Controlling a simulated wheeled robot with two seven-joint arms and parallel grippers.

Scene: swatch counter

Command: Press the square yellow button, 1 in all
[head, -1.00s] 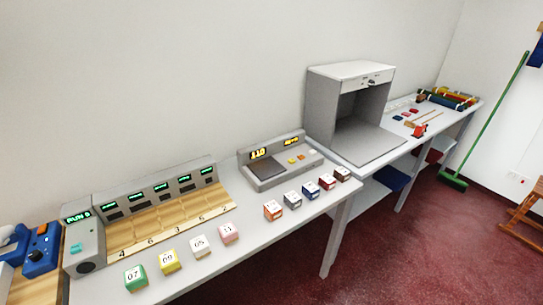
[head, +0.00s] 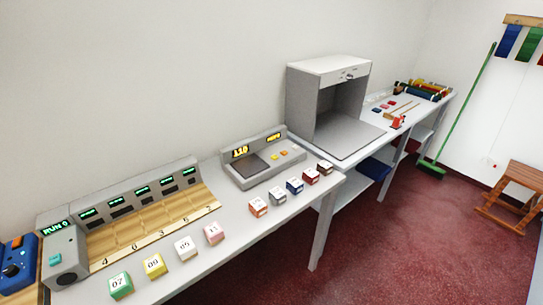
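A grey console (head: 243,181) with a lit amber display stands at the back of the near counter. On its sloped top, right of a dark square plate, sit two small yellow-to-orange buttons, a left one (head: 274,156) and a right one (head: 283,153), with a pale button (head: 298,147) further right. They are too small for me to tell their shapes surely or which is the square yellow one. Neither of my grippers is in view, and nothing touches the console.
Numbered cubes, including a green cube (head: 121,285) and a yellow cube (head: 154,265), line the counter's front edge. A row of displays (head: 130,195) stands behind wooden slots at left. A grey open-front booth (head: 328,68) stands right of the console. Red floor lies in front.

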